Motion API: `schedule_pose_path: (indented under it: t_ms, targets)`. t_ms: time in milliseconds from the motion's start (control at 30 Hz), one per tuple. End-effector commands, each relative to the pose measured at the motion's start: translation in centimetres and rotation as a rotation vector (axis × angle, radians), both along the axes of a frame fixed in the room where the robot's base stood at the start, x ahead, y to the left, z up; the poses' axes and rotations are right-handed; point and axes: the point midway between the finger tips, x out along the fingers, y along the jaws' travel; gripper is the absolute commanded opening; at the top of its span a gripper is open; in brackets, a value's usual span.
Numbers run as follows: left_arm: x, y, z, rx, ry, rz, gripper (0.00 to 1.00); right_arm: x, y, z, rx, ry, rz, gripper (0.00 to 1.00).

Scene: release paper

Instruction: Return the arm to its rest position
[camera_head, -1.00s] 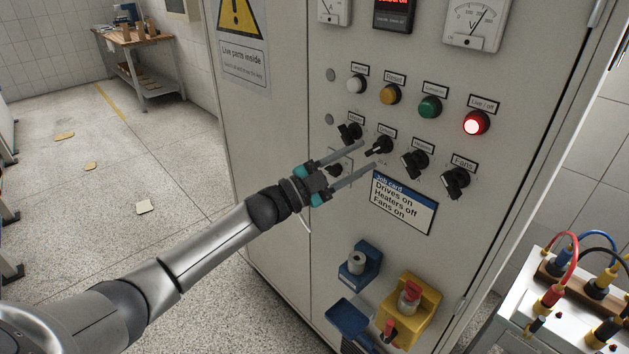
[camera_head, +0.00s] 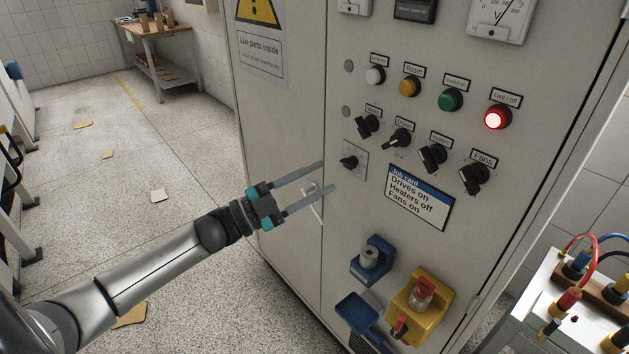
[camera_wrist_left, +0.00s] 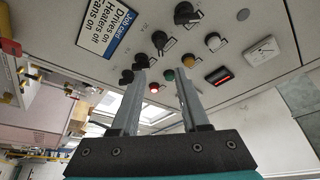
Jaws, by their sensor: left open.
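My left gripper (camera_head: 328,176) is open and empty in the head view, in front of the grey cabinet (camera_head: 290,120). Its fingers point right, left of the small black knob (camera_head: 349,162), and no object is between them. In the left wrist view the two fingers (camera_wrist_left: 160,95) stand apart, with the panel's black knobs (camera_wrist_left: 187,14) and lamps behind them. My left arm (camera_head: 150,268) reaches in from the lower left. My right gripper is not in view.
The panel has a row of black rotary knobs (camera_head: 432,158), a lit red lamp (camera_head: 494,118) and a job card (camera_head: 420,196). Blue (camera_head: 368,262) and yellow (camera_head: 424,290) holders stick out below. A wired box (camera_head: 540,300) stands at right. Floor at left is mostly open, with scattered scraps.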

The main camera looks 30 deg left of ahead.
Motion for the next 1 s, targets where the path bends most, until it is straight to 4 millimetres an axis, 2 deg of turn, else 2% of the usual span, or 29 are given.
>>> schedule_pose_path:
  t_ms: [467, 567, 667, 733, 867, 900, 967, 1000]
  targets:
    - [0.0, 0.0, 0.0, 0.0, 0.001, 0.001, 0.45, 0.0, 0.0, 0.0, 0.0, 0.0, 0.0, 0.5]
    - [0.2, 0.4, -1.2, -0.009, 0.026, 0.024, 0.45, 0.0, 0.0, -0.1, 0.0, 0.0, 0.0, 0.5]
    - [0.7, 1.7, -4.9, -0.034, 0.109, 0.1, 0.45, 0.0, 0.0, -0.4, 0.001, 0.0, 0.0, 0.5]
    - [0.8, 2.9, -9.2, -0.059, 0.202, 0.181, 0.45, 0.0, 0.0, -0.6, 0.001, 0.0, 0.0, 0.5]
    - [-0.6, 4.9, -18.9, -0.103, 0.42, 0.344, 0.45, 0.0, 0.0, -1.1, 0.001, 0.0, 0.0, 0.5]
    - [-1.4, 5.3, -21.9, -0.112, 0.489, 0.39, 0.45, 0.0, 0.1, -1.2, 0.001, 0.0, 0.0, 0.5]
    - [-3.0, 5.7, -26.2, -0.123, 0.591, 0.454, 0.45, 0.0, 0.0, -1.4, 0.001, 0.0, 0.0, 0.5]
    - [-4.3, 5.7, -29.1, -0.129, 0.659, 0.492, 0.45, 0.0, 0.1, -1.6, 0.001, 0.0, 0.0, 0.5]
